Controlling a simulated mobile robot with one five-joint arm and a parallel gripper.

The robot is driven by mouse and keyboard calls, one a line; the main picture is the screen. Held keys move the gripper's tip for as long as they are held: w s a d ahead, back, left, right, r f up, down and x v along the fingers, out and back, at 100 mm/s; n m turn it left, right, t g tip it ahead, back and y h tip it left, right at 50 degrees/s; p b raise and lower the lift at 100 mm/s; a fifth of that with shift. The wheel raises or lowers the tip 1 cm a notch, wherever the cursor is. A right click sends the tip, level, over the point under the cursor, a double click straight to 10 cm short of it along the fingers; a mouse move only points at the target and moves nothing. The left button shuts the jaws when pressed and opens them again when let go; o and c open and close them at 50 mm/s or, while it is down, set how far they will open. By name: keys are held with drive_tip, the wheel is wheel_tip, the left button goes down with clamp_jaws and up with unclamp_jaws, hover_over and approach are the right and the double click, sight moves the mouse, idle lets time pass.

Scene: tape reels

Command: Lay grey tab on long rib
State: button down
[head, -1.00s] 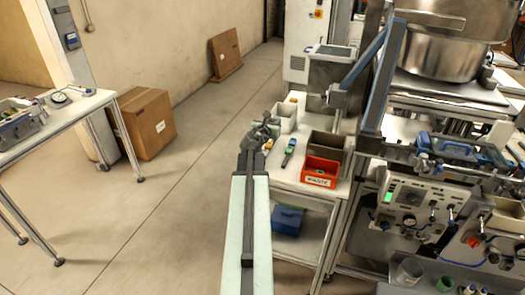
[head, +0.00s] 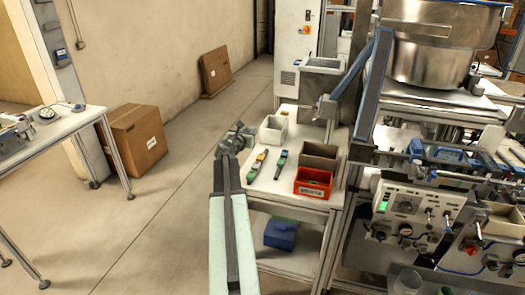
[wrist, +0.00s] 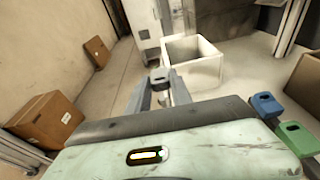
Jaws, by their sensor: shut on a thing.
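My gripper (head: 236,140) is at the end of my outstretched arm, at the left edge of the white side table (head: 291,194). In the wrist view my gripper (wrist: 160,92) is shut on a small grey tab (wrist: 159,75), whose holed end shows between the fingers. The tab is too small to make out in the head view. I cannot pick out the long rib in either view.
The machine (head: 406,205) is at right.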

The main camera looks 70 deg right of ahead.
drive_tip(key=s, duration=0.2)
drive_tip(key=s+a, duration=0.1)
drive_tip(key=s, duration=0.1)
drive_tip(key=s+a, duration=0.1)
drive_tip(key=s, duration=0.1)
drive_tip(key=shift+s+f, duration=0.3)
drive_tip(key=shift+f, duration=0.05)
drive_tip(key=shift+s+a+f+b, duration=0.1)
drive_tip(key=shift+s+f+b, duration=0.1)
drive_tip(key=shift+f+b, duration=1.05)
drive_tip(key=shift+s+a+f+b, duration=0.1)
drive_tip(key=shift+s+f+b, duration=0.05)
drive_tip(key=shift+f+b, duration=1.05)
drive_tip(key=shift+r, duration=0.15)
drive_tip(key=c, duration=1.1)
unclamp_jaws()
drive_tip(key=shift+c, duration=0.2)
drive_tip(key=shift+r, duration=0.1)
